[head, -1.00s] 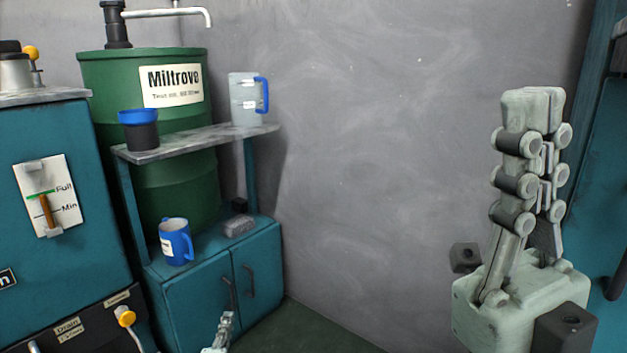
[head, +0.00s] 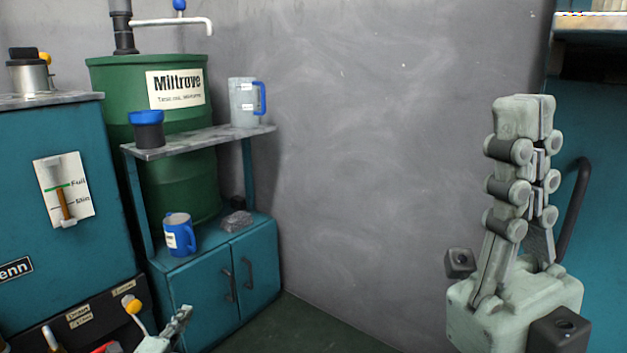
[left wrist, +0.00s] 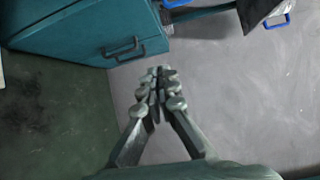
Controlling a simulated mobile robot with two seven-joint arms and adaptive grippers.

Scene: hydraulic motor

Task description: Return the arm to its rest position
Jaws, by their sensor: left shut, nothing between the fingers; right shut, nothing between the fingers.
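My left gripper (head: 182,318) shows at the bottom edge of the head view, low in front of the teal cabinet. In the left wrist view its fingers (left wrist: 158,75) are shut with nothing between them, over the floor and wall near the cabinet. My right gripper (head: 525,100) stands large and upright at the right of the head view. Its fingers are pressed together and empty. Neither gripper touches any object that I can see.
A teal cabinet (head: 228,280) holds a blue mug (head: 179,234); its shelf (head: 185,145) bears a blue-rimmed cup (head: 147,130) and a clear jug (head: 243,103). A green drum (head: 120,85) stands behind. A teal machine (head: 75,265) is at left. The grey wall's middle is clear.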

